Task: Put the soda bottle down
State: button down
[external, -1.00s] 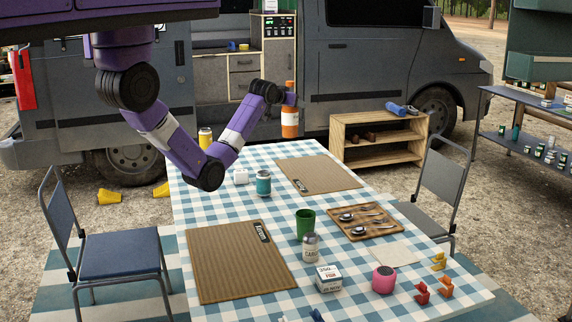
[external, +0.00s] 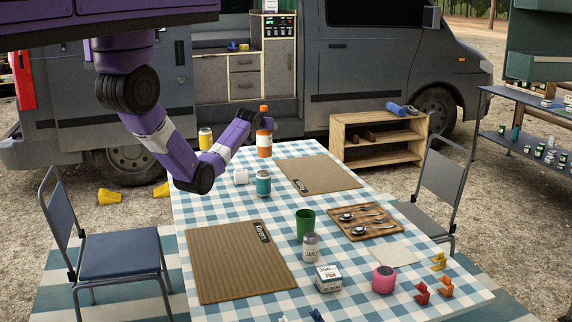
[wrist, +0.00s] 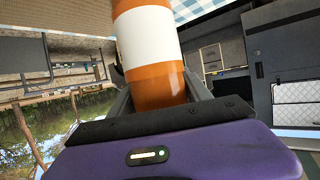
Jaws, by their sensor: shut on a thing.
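The soda bottle (external: 264,139) is orange with a white band and an orange cap. It is upright at the far edge of the checked table (external: 205,212), and I cannot tell whether its base touches the cloth. My gripper (external: 262,122) is shut on the bottle's upper part. In the wrist view the bottle (wrist: 147,40) fills the space between the fingers of my gripper (wrist: 158,92). The fingertips are mostly hidden by the bottle.
A wooden shelf (external: 378,150) stands behind on the ground.

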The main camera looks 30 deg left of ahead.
aim_at(262, 149)
notch_tip(262, 149, down, 10)
jog(key=shift+f, duration=0.15)
dwell(0.3)
jog(key=shift+f+b, duration=0.15)
jog(key=shift+b, duration=0.25)
jog(key=shift+c, duration=2.4)
grip_release()
jog(key=shift+f, duration=0.1)
jog(key=shift+r+p, duration=0.3)
jog(key=shift+s+d, duration=0.1)
jog(key=shift+s, duration=0.3)
jog(key=v, duration=1.1)
jog(key=shift+p, duration=0.3)
jog(key=shift+s, duration=0.1)
